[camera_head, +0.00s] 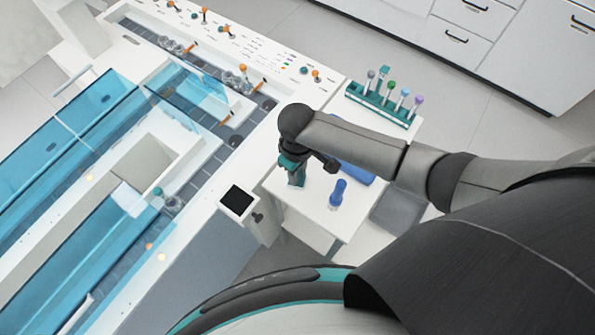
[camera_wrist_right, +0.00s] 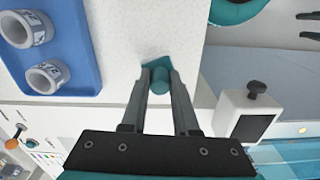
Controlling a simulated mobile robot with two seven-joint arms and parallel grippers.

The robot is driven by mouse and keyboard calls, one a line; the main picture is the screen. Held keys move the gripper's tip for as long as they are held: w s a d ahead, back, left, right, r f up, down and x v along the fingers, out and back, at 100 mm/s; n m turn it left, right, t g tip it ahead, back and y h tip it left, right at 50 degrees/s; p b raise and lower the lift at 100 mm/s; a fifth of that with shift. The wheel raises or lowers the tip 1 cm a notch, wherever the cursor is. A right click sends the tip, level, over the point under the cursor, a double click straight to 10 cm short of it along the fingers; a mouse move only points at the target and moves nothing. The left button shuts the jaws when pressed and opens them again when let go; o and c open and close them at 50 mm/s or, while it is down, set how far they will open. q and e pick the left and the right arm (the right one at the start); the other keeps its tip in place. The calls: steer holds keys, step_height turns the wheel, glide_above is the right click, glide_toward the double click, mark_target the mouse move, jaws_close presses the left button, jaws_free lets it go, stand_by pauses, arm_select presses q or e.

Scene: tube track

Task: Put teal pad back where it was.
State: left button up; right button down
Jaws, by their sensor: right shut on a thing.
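The teal pad (camera_wrist_right: 157,62) shows in the right wrist view as a flat teal piece with a round teal knob, over the white table top. My right gripper (camera_wrist_right: 160,84) is shut on the knob, one finger on each side. I cannot tell whether the pad touches the table. In the head view my right gripper (camera_head: 296,181) points down over the left part of the small white table (camera_head: 318,212); the pad itself is hard to make out there. My left gripper is not in view.
A blue tray (camera_wrist_right: 80,75) with two white rings lies beside the gripper. A teal rack (camera_head: 372,98) with several capped tubes is behind. The track machine (camera_head: 215,215) with a dark screen (camera_head: 237,199) adjoins the table's left.

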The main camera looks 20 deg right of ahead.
steer(key=c, duration=1.1)
jaws_free()
steer(key=shift+f, duration=0.1)
steer(key=o, duration=0.4)
step_height(320, 180, up, 12)
steer(key=p, duration=0.3)
steer(key=shift+r, duration=0.2)
